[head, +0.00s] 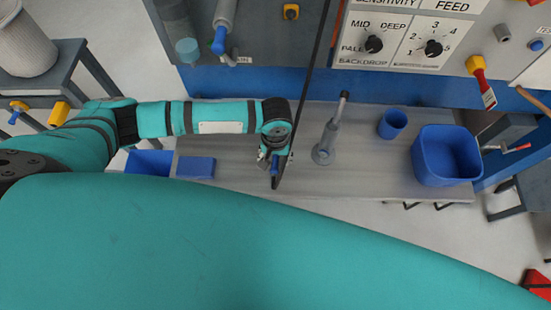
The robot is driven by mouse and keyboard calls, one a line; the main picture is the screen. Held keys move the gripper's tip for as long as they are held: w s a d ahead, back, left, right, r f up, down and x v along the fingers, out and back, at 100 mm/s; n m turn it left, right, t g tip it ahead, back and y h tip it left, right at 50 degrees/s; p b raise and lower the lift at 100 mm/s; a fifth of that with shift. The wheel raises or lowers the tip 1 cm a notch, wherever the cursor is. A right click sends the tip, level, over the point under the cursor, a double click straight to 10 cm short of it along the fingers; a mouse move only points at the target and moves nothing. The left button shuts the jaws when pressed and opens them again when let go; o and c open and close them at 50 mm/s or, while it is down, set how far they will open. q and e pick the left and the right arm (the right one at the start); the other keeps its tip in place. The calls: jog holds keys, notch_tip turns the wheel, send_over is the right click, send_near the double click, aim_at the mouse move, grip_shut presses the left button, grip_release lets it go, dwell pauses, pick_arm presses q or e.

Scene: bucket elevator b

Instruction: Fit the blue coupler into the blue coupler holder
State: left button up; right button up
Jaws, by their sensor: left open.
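My left gripper (274,172) is open above the grey bench, its fingers pointing down. A small dark-blue piece shows at its fingertips; I cannot tell if it is the coupler or whether it lies between the fingers. A blue fitting (219,42) sits at the lower end of a grey cylinder on the back panel, away from the gripper. Another small blue fitting (536,45) is on the panel at the far right. I cannot tell which of these is the blue coupler or its holder. My right gripper is out of view.
On the bench (315,180) stand a grey post tool (325,148), a blue cup (392,124) and a blue bin (446,156). A flat blue block (196,167) lies left of the gripper. A control panel (400,40) and a red-yellow fitting (481,78) are behind. My teal arm hides the foreground.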

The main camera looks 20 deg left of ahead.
pick_arm(q)
grip_shut()
dwell(0.4)
